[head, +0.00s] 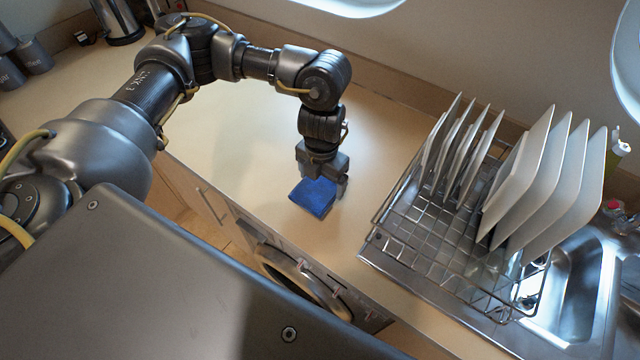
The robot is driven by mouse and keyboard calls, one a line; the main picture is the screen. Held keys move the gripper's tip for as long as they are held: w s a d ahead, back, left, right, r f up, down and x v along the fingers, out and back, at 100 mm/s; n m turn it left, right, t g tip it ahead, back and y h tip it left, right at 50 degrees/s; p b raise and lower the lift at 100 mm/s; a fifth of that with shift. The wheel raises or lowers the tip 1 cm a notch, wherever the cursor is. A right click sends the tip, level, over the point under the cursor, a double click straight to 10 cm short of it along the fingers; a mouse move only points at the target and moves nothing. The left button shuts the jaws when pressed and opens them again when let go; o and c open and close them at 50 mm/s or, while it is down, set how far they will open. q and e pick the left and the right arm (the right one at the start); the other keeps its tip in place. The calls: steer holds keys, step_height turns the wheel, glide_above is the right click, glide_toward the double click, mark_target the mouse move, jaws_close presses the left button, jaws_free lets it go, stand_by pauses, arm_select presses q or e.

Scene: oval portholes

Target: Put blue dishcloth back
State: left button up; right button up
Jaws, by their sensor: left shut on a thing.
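The blue dishcloth (313,198) is a small folded blue piece at the middle of the cream countertop, left of the dish rack. My left gripper (322,180) points down right over its back edge and is shut on it. The gripper hides part of the cloth's far side. The cloth is at or very near the counter surface; I cannot tell whether it touches. My right gripper is not in view.
A wire dish rack (425,240) with several white plates stands on the right by the metal sink (580,290). Bottles stand behind the sink. Grey canisters (33,55) and a kettle (118,18) are at the far left. The countertop (235,130) around the cloth is clear. An appliance with a round door sits below.

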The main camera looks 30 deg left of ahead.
mark_target(321, 181)
arm_select(q)
steer(key=shift+w+a+f, duration=0.1)
steer(key=shift+a+f, duration=0.15)
steer(key=shift+f, duration=1.6)
steer(key=o, duration=0.7)
steer(key=shift+f, duration=0.15)
